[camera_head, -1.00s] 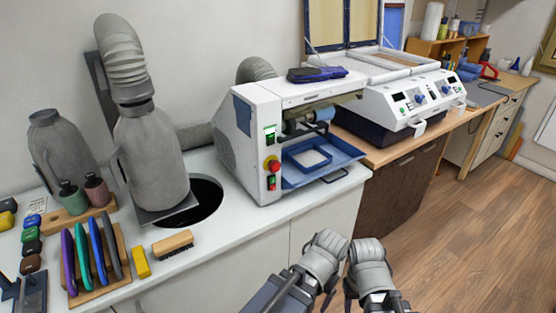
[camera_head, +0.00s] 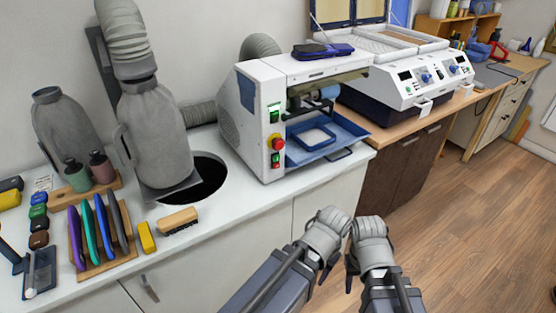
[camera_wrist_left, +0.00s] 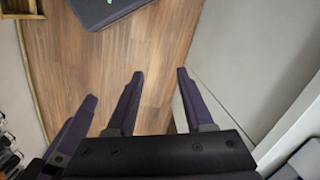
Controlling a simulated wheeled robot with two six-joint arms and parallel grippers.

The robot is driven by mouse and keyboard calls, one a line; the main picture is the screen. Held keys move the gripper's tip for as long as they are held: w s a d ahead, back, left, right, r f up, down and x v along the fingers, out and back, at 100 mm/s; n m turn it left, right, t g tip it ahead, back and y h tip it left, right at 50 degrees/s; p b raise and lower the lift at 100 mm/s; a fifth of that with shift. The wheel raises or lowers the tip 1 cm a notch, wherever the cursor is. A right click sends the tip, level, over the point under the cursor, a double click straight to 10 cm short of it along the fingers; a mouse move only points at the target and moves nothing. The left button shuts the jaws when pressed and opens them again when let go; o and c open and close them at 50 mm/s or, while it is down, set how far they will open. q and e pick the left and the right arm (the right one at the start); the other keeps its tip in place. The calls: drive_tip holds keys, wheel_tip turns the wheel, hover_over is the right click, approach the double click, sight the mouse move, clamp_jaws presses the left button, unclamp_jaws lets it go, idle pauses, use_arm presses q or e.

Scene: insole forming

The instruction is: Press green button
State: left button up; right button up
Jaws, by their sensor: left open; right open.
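The white machine (camera_head: 250,115) stands on the worktop, with its controls on the narrow front panel. A green-lit switch (camera_head: 274,114) is higher up. My left gripper (camera_wrist_left: 157,80) shows two dark purple fingers spread apart, with nothing between them. In the head view, my right gripper (camera_head: 349,283) hangs low beside the left wrist, its fingers mostly hidden. Both are in front of and below the worktop, well apart from the button.
A blue tray (camera_head: 340,140) juts from the machine's front. Left of it are a round hole (camera_head: 208,180), a grey hose unit (camera_head: 155,140), a brush (camera_head: 178,221) and a rack of coloured insoles (camera_head: 110,265). Wooden floor (camera_head: 460,230) is open at right.

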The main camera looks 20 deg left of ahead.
use_arm(q)
clamp_jaws()
idle(1.3)
